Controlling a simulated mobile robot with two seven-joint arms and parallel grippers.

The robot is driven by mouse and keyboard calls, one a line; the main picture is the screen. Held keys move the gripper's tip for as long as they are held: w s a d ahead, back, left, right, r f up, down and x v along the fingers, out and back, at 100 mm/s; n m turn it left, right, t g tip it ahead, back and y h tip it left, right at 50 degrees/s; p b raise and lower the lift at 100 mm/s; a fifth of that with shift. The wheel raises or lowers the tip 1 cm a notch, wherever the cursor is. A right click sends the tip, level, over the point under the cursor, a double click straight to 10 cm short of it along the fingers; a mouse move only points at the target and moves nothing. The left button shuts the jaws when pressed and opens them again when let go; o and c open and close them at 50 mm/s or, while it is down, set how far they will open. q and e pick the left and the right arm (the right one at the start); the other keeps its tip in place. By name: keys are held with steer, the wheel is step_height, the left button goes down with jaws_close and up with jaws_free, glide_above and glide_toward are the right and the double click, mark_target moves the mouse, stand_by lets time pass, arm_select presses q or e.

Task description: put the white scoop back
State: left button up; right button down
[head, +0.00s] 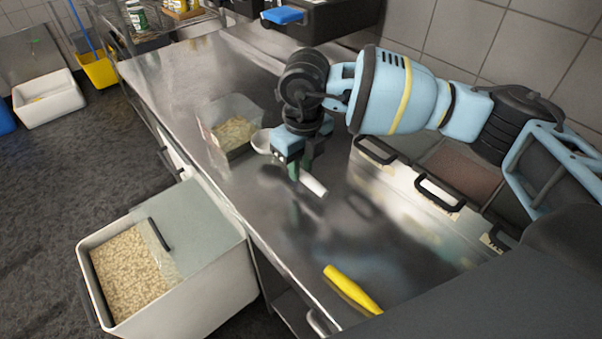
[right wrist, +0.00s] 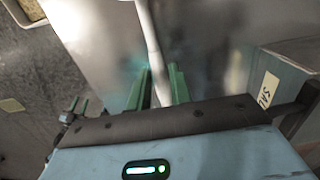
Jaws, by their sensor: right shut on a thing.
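The white scoop (head: 313,185) is held by my right gripper (head: 299,172) over the steel counter. Its round bowl sticks out to the left of the jaws and its handle to the lower right. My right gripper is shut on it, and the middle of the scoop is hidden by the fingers. In the right wrist view the white handle (right wrist: 149,40) runs up from between the green fingers (right wrist: 158,88). I cannot tell the exact gap between scoop and counter. My left gripper is not in view.
A clear container (head: 212,143) with pale food stands on the counter left of the scoop. A white bin (head: 190,283) of pale grains stands below at the left. A yellow-handled item (head: 352,290) lies near the front. Containers with black handles (head: 440,193) stand at the right.

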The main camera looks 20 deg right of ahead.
steer(key=shift+s+f, duration=0.1)
steer(key=shift+f, duration=1.3)
steer(key=shift+f, duration=0.1)
steer(key=c, duration=1.3)
jaws_free()
steer(key=shift+o, duration=0.2)
step_height(320, 180, up, 12)
steer(key=shift+s, duration=0.25)
